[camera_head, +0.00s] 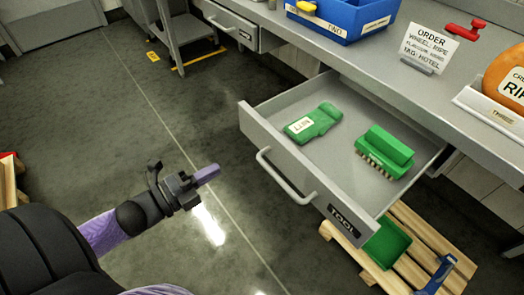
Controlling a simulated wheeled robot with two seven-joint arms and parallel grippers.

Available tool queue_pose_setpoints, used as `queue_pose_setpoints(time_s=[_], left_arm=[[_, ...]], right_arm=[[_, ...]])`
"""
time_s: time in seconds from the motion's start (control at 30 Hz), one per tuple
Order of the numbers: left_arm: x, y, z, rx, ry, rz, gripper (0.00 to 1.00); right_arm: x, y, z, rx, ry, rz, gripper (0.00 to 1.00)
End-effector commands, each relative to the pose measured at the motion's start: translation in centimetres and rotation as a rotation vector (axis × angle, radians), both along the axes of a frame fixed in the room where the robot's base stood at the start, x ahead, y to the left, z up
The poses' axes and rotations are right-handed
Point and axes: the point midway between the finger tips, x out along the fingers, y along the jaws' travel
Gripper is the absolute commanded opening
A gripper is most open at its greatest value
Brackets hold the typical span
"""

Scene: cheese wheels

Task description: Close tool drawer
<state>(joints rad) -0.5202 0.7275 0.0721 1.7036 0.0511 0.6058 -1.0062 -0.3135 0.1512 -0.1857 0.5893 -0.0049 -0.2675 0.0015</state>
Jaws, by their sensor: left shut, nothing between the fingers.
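The tool drawer (310,205) hangs pulled out from under the counter, with a grey bar handle (284,178) and a dark label reading TOOL on its front. Inside lie a green item with a white label (314,122) and a green brush (385,150) with bristles. My left gripper (212,173) is shut and empty, to the left of the drawer front and apart from the handle, over the floor. My right gripper is not in view.
The counter (400,75) holds a blue bin (345,18), an ORDER sign (430,46), a red item (465,30) and an orange cheese wheel (508,75). Another drawer (222,22) sits further left. A wooden pallet (408,262) with a green item lies below.

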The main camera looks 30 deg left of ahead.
Motion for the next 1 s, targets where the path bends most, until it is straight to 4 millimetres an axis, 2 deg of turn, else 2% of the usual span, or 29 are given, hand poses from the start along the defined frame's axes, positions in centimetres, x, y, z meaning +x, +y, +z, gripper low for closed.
queue_pose_setpoints(time_s=[0.3, 0.5, 0.67, 1.0], left_arm=[[6.5, -2.7, -0.5, -0.001, 0.000, 0.001, 0.00], [9.4, -3.9, -0.4, -0.003, 0.003, 0.001, 0.00], [10.3, -4.3, -0.2, -0.003, 0.004, 0.002, 0.00], [10.4, -4.3, -0.1, -0.002, 0.005, 0.002, 0.00]], right_arm=[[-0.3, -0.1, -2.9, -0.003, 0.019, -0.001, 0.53], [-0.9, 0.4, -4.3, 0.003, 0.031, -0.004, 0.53], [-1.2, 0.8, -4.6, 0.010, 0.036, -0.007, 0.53], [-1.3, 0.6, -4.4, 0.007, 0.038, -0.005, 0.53]])
